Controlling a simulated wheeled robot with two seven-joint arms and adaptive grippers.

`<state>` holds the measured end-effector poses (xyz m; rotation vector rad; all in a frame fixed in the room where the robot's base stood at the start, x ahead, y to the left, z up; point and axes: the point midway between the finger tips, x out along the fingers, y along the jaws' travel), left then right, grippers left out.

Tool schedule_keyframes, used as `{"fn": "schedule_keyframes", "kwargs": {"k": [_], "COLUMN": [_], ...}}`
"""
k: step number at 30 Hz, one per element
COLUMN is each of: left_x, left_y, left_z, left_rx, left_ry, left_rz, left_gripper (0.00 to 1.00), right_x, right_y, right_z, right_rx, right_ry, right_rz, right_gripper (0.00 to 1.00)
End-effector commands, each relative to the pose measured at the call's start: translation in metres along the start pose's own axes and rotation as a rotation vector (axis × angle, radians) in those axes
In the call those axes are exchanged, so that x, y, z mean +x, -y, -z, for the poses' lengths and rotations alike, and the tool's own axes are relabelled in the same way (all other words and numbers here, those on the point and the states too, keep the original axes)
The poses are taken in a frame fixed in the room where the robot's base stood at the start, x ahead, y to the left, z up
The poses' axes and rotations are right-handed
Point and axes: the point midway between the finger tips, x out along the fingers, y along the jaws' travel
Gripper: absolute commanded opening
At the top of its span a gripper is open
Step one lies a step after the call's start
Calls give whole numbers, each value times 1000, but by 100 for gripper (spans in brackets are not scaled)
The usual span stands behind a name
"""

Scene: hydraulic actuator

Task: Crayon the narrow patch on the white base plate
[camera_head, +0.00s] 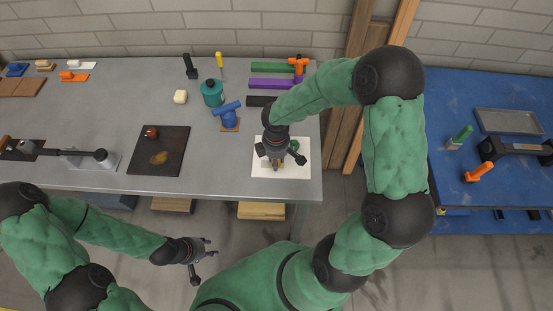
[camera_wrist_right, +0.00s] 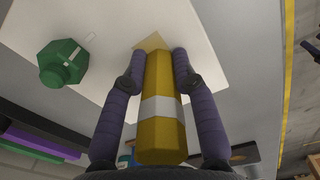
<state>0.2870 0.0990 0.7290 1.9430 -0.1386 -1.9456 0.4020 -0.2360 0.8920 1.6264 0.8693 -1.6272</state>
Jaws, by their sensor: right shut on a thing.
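The white base plate (camera_head: 301,170) lies at the front right of the grey bench, and its pale surface fills the top of the right wrist view (camera_wrist_right: 110,25). My right gripper (camera_head: 278,163) is over the plate. It is shut on a thick yellow crayon (camera_wrist_right: 162,125) with a white band. The crayon's tan tip points at the plate; I cannot tell whether it touches. My left gripper (camera_head: 207,247) is open and empty in front of the bench.
A green octagonal knobbed part (camera_wrist_right: 62,63) sits on the plate beside the crayon. A dark mat (camera_head: 172,170), a blue tool (camera_head: 228,114) and a teal bottle (camera_head: 211,93) are left of the plate. Purple (camera_head: 270,84) and green bars lie behind it.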

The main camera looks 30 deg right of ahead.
Motion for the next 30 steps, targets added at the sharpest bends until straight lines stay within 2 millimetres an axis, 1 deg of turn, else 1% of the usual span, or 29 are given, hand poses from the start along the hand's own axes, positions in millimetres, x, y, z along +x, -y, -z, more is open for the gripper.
{"fn": "schedule_keyframes", "kwargs": {"k": [7,12,17,27,30], "left_x": [-2,-3,-2,0,0], "left_y": [-1,-1,-1,0,0], "left_z": [0,0,0,0,0], "left_rx": [0,0,0,0,0], "left_ry": [0,0,0,0,0], "left_rz": [0,0,0,0,0], "left_gripper": [40,40,40,40,40], "right_x": [0,0,1,2,2], "right_y": [0,0,0,1,1], "right_z": [-15,-21,-17,2,4], "right_rx": [2,0,-2,-2,-2], "right_ry": [1,1,1,0,1], "right_rz": [1,1,1,1,2], "right_gripper": [0,0,0,0,0]}}
